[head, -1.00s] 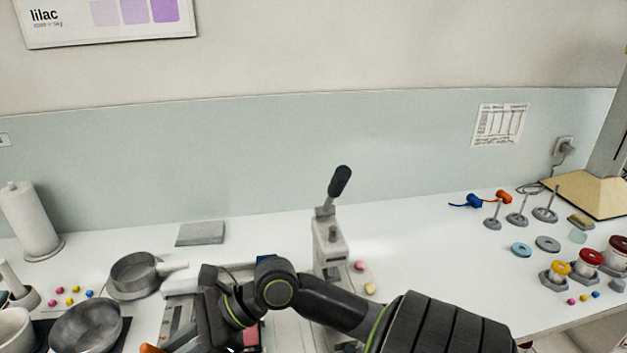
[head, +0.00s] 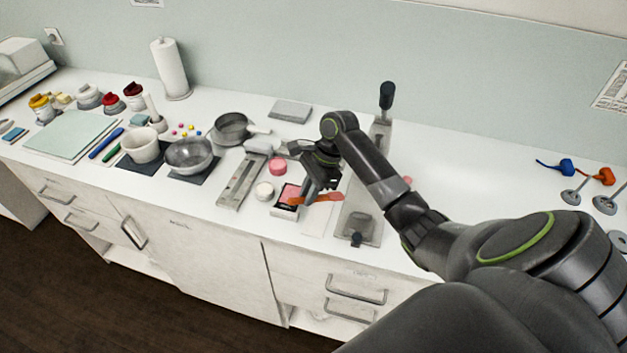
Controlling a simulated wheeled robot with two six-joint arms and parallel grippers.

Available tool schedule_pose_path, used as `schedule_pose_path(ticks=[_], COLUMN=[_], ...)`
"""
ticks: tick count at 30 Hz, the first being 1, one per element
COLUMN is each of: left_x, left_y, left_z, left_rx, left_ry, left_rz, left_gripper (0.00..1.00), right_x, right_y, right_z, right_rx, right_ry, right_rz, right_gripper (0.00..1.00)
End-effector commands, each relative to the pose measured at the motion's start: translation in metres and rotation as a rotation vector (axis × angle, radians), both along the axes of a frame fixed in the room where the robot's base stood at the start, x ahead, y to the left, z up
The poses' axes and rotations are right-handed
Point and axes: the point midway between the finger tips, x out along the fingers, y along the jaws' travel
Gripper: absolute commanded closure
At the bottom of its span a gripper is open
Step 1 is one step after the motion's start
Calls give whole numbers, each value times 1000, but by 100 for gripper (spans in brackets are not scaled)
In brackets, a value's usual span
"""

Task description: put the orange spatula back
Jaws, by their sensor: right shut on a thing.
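My right gripper (head: 314,190) is shut on the orange spatula (head: 325,198), which shows as a short orange strip at the fingertips. It is over the front of the counter, beside a small tray with pink content (head: 288,196); I cannot tell whether the spatula touches anything below. Part of the spatula is hidden by the gripper. A blue spatula-like tool (head: 106,143) and a green one (head: 111,155) lie side by side on the counter at the left, by a pale green board (head: 73,136). My left gripper is not in view.
A grey lever press (head: 361,225) stands close right of the gripper. A long metal rail (head: 241,180), a white jar (head: 264,191) and a pink round piece (head: 277,167) lie left of it. Further left are a metal bowl (head: 190,154), a white bowl (head: 142,144) and a pan (head: 232,127).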

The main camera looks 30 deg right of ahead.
Motion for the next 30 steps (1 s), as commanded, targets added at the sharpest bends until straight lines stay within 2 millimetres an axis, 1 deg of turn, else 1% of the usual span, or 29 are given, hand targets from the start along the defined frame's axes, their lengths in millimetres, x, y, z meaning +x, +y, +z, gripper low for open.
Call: schedule_pose_path(ticks=[1, 3, 9, 13, 20, 26, 30], left_x=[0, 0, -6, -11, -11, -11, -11], left_y=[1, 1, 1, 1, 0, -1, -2], left_z=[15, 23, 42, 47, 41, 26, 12], left_rx=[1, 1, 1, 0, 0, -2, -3], left_ry=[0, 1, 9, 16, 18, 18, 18], left_rz=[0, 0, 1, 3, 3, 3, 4], left_gripper=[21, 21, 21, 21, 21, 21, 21], right_x=[3, 4, 1, 0, -1, -1, -1], right_y=[-1, -5, -10, -11, -12, -12, -12], right_z=[5, 0, -5, -6, -13, -24, -34], right_rx=[-48, -125, -287, -345, -366, -366, -366], right_ry=[8, 9, -18, -39, -48, -48, -50], right_rz=[65, 160, 368, 442, 471, 469, 468], right_gripper=[100, 100, 100, 100, 100, 100, 100])
